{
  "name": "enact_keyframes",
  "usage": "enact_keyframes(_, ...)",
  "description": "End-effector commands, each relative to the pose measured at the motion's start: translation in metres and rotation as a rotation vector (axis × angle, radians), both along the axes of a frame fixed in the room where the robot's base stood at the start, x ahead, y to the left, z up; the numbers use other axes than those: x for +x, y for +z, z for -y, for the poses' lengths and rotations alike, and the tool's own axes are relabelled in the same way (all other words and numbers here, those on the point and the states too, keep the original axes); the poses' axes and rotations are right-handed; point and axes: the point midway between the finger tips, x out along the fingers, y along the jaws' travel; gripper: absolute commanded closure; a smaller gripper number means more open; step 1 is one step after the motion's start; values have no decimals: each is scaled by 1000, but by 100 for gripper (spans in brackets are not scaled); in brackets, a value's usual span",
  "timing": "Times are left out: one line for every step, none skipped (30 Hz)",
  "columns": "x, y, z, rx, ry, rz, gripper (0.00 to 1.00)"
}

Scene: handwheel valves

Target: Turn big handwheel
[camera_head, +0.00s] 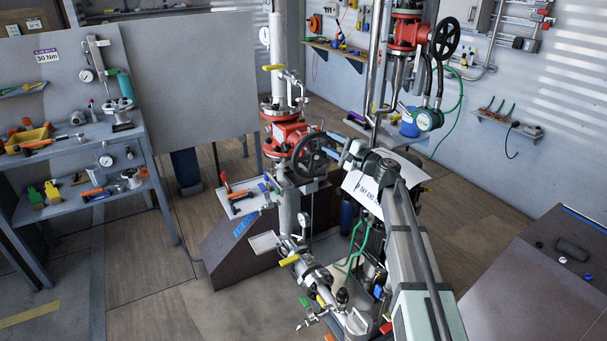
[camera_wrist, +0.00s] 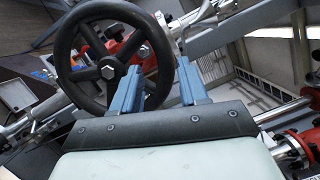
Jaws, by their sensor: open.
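A black spoked handwheel (camera_head: 314,156) sits on the front of a red valve body (camera_head: 288,134) in the middle of the head view. The handwheel (camera_wrist: 109,68) fills the upper left of the wrist view, with its hub and spokes visible. My gripper (camera_head: 335,145) is at the wheel's right side. In the wrist view, my gripper (camera_wrist: 160,64) has its blue fingers apart. The left finger overlaps the inside of the wheel and the right finger lies outside it. The right part of the rim shows between them. I cannot tell whether either finger touches the rim.
A second black handwheel (camera_head: 446,38) is on another red valve (camera_head: 408,33) at the upper right. A small tray with tools (camera_head: 244,200) is below left of the near wheel. Pipes and a gauge (camera_head: 303,219) stand below. A tool bench (camera_head: 80,140) is at left.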

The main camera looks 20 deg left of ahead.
Motion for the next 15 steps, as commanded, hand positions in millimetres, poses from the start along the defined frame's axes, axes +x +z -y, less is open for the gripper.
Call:
enact_keyframes(4,1,-5,0,1,0,57)
enact_keyframes(5,1,-7,0,1,0,57)
enact_keyframes(7,1,-11,0,1,0,57)
enact_keyframes(8,2,-13,0,1,0,57)
enact_keyframes(10,2,-16,0,1,0,57)
enact_keyframes(12,2,-20,0,1,0,57)
enact_keyframes(13,2,-22,0,1,0,57)
enact_keyframes(14,3,-25,0,1,0,57)
enact_keyframes(16,3,-28,0,1,0,57)
enact_keyframes(18,3,-30,-1,1,0,57)
enact_keyframes(18,3,-31,0,0,1,57)
enact_keyframes(16,3,-30,0,0,1,57)
enact_keyframes(16,3,-29,0,0,0,57)
enact_keyframes(16,3,-30,0,0,0,57)
enact_keyframes(17,3,-30,0,0,0,57)
